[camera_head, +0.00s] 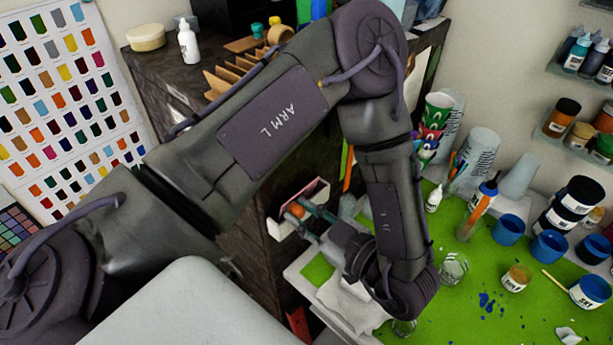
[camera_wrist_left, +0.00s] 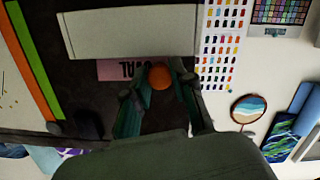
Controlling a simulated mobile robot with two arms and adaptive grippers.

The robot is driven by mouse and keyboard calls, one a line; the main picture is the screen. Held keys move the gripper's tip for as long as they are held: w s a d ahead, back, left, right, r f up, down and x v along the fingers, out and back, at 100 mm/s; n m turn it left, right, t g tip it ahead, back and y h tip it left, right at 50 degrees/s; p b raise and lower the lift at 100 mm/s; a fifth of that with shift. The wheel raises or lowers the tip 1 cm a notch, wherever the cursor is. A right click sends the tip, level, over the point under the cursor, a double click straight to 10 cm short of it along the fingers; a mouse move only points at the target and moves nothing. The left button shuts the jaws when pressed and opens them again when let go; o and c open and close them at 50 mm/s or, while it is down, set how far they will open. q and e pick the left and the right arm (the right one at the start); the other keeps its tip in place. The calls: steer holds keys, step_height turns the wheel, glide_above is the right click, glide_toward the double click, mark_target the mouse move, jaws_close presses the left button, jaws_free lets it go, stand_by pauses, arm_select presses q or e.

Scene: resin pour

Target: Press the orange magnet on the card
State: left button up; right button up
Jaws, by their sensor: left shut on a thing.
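The round orange magnet (camera_wrist_left: 159,76) is between the fingertips of my left gripper (camera_wrist_left: 158,84), which is shut on it. In the head view the magnet (camera_head: 296,211) shows at the end of my left gripper (camera_head: 303,213), close to the dark cabinet side. The pink card (camera_wrist_left: 118,70) has dark lettering, upside down in the wrist view. The magnet overlaps the card's right part there; I cannot tell whether they touch. The card (camera_head: 317,190) is partly hidden behind the gripper in the head view. My right gripper is not in view.
A white panel (camera_wrist_left: 130,35) lies beside the card in the wrist view. The green work mat (camera_head: 470,275) right of my left arm carries a glass, blue cups and jars. A colour chart (camera_head: 60,100) hangs at the left.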

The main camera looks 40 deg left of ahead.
arm_select(q)
steer(key=shift+w+a, duration=0.1)
steer(key=shift+a, duration=0.65)
stand_by(0.5)
steer(key=o, duration=0.9)
steer(key=shift+d, duration=0.1)
steer(key=o, duration=0.4)
steer(key=shift+o, duration=0.2)
steer(key=shift+d, duration=0.1)
steer(key=d, duration=0.6)
steer(key=shift+s+d+b, duration=0.3)
steer(key=shift+d+b, duration=0.1)
steer(key=shift+b, duration=0.05)
